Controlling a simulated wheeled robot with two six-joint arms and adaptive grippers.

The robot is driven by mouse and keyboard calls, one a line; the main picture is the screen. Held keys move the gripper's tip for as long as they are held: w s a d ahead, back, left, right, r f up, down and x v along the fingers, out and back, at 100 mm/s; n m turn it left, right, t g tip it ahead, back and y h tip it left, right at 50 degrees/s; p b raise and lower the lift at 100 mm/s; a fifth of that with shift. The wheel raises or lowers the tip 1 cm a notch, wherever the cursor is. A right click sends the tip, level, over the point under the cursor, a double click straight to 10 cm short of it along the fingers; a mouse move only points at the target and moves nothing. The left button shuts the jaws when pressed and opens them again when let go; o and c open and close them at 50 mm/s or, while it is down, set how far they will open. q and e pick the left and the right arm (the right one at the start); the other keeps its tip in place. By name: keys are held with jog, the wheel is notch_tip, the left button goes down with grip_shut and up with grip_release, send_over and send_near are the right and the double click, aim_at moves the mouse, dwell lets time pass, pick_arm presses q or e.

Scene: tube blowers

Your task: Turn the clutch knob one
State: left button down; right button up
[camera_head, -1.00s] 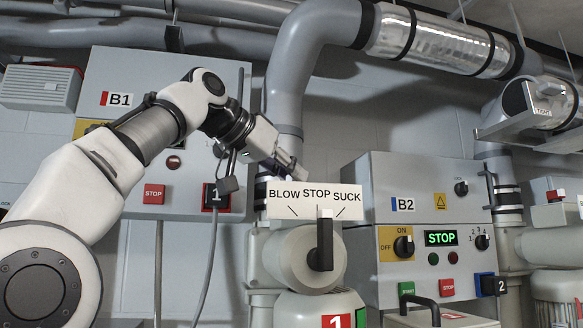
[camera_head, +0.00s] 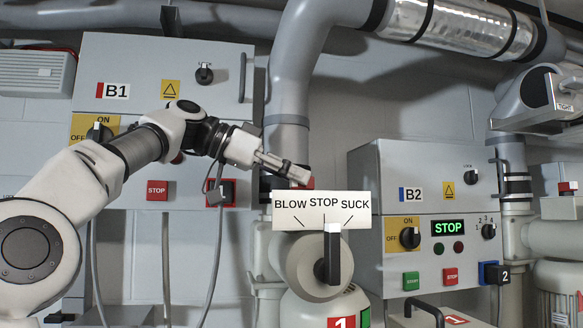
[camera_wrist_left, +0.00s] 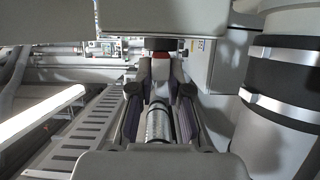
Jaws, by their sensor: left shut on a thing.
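The left gripper (camera_head: 300,176) reaches in from the left, just above the white BLOW STOP SUCK sign (camera_head: 321,206) of blower 1. A small red part (camera_head: 308,183) shows at its fingertips, and I take it for the clutch knob one. In the left wrist view the fingers (camera_wrist_left: 160,75) are closed in on a pale piece with a red end (camera_wrist_left: 162,56) between them. Its shape and turn angle are mostly hidden by the fingers. Below the sign, the black selector handle (camera_head: 332,258) stands upright at STOP. The right gripper is not in view.
Control box B1 (camera_head: 215,85) is behind my left arm, with a padlock and hanging cables. Control box B2 (camera_head: 360,195), its display reading STOP, stands right of the sign. A thick grey pipe (camera_head: 292,80) rises just behind the gripper.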

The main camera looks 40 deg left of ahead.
pick_arm(q)
jog(key=shift+f, duration=0.2)
jog(key=c, duration=1.1)
grip_release()
jog(key=shift+w+d, duration=0.1)
jog(key=shift+w, duration=0.05)
jog(key=shift+w+d, duration=0.15)
jog(key=shift+w, duration=0.05)
jog(key=v, duration=0.7)
jog(key=shift+s+a+r, duration=0.1)
jog(key=shift+a+r, duration=0.05)
jog(key=shift+a, duration=0.05)
jog(key=shift+d, duration=0.1)
